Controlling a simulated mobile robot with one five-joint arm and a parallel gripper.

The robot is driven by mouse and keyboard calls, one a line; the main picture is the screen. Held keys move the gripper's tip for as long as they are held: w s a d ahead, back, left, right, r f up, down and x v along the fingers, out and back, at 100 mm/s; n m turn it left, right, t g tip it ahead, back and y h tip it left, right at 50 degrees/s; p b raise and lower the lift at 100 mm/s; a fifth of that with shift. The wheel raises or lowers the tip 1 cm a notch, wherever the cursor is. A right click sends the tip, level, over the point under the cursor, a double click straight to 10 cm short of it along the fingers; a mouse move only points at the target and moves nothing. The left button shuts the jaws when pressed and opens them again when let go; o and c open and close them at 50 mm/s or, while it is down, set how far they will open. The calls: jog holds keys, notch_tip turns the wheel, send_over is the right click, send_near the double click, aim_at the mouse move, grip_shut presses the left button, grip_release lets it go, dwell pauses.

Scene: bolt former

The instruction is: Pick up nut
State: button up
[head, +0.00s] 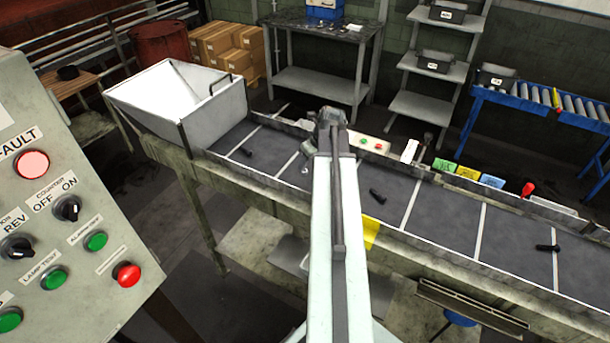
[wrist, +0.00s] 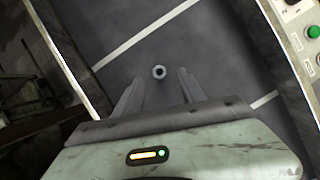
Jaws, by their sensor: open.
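The nut (wrist: 159,72) is a small grey ring lying on the dark conveyor belt (wrist: 190,40) in the wrist view. It sits just beyond my gripper (wrist: 157,84), roughly centred between the two fingertips. My gripper is open, with nothing between its fingers. In the head view a small light spot on the belt beside my arm's end looks like the nut (head: 305,170). My gripper's fingers are hard to make out there, at the far end of my arm. Whether the fingers touch the belt cannot be told.
Black bolts lie on the belt, one at left (head: 246,152), one right of my arm (head: 377,195) and one at far right (head: 547,248). Raised rails edge the belt. A white hopper (head: 160,110) stands at its left end. A control panel (head: 75,230) fills the left foreground.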

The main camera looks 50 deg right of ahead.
aim_at(305, 171)
jog(key=b+x, duration=0.3)
jog(key=x, duration=0.2)
jog(key=shift+a+b, duration=0.1)
jog(key=shift+b, duration=0.25)
jog(key=shift+s+r, duration=0.15)
jog(key=shift+r, duration=0.1)
grip_shut()
jog(key=shift+r+p, duration=0.15)
jog(key=shift+p, duration=0.2)
